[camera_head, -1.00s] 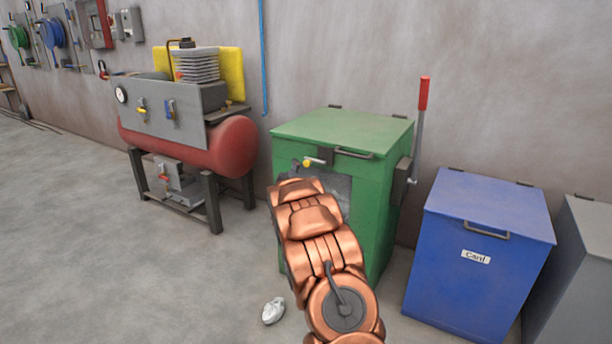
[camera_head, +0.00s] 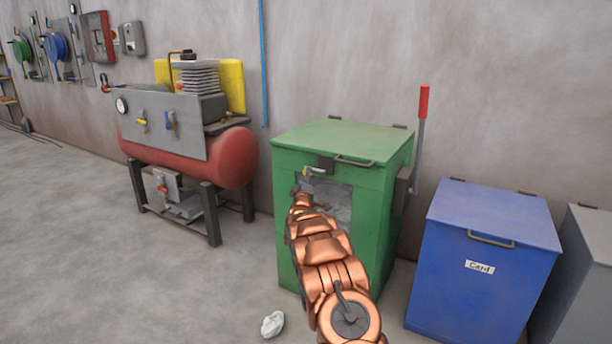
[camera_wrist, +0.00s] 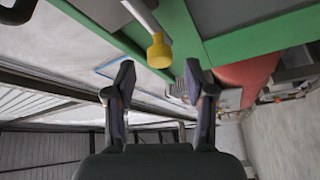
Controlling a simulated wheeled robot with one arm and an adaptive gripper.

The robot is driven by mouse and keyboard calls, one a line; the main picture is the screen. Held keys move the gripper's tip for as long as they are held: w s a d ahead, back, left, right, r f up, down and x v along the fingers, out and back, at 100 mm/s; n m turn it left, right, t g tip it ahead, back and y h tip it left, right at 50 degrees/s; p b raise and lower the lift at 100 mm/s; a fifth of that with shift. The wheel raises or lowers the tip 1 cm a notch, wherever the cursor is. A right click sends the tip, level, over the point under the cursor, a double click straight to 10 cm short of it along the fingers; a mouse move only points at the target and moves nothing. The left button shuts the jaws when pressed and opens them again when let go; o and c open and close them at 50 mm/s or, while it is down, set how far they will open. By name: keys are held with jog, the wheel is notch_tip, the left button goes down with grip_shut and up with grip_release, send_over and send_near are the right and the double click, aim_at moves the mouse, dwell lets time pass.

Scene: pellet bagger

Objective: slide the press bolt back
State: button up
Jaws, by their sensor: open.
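The press is a green box (camera_head: 292,235) with a lid and a dark front opening. Its bolt (camera_head: 320,170) is a grey rod near the top of the front face, with a yellow knob (camera_head: 306,172) at its left end. In the wrist view the yellow knob (camera_wrist: 159,53) sits on the grey rod (camera_wrist: 143,15). My gripper (camera_head: 303,187) is just below the knob in the head view. In the wrist view my gripper (camera_wrist: 160,80) is open and empty, with the knob centred between its fingers near their tips. I see no contact; the depth gap is unclear.
A lid handle (camera_head: 354,163) is right of the bolt, and a red-topped lever (camera_head: 421,130) stands on the press's right side. A red compressor (camera_head: 232,158) stands to the left, a blue card bin (camera_head: 490,270) to the right. White scrap (camera_head: 272,324) lies on the floor.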

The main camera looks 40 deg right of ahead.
jog(key=shift+x, duration=1.9)
grip_shut()
